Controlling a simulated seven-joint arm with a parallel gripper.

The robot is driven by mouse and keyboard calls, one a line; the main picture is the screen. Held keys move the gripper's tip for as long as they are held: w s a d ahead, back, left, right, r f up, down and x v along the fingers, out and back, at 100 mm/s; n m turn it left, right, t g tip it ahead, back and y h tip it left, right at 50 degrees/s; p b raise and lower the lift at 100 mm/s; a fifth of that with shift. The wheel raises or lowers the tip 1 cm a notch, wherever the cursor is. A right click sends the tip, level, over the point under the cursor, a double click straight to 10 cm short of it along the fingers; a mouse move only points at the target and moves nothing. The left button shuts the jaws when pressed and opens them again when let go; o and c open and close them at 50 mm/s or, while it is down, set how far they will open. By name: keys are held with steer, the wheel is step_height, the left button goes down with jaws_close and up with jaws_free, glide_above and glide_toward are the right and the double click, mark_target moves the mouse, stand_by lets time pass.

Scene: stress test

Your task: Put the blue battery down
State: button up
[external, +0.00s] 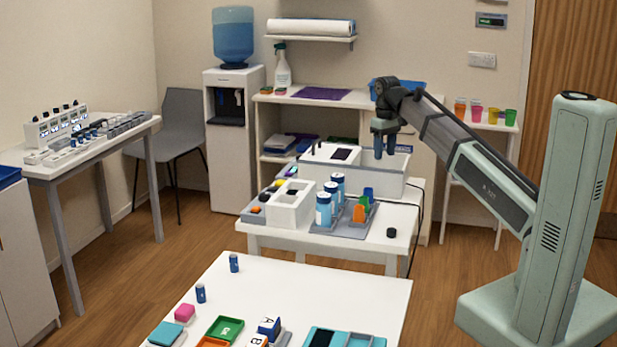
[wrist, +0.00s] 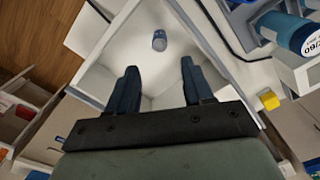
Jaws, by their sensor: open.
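My gripper (external: 384,155) is open and points down into a white bin (external: 372,183) on the middle table. In the wrist view the two dark fingers (wrist: 159,68) are spread apart with nothing between them. A small blue-grey battery (wrist: 159,40) lies on the floor of the white bin (wrist: 118,55), just beyond the fingertips and apart from them. The bin wall hides it in the external view. Two more blue batteries, one farther back (external: 234,263) and one nearer (external: 200,293), stand upright on the front table.
A black knob (external: 391,232) is at the table's right. Most of the front table's centre (external: 310,290) is clear.

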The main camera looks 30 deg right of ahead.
steer(key=shift+r, duration=1.1)
stand_by(0.6)
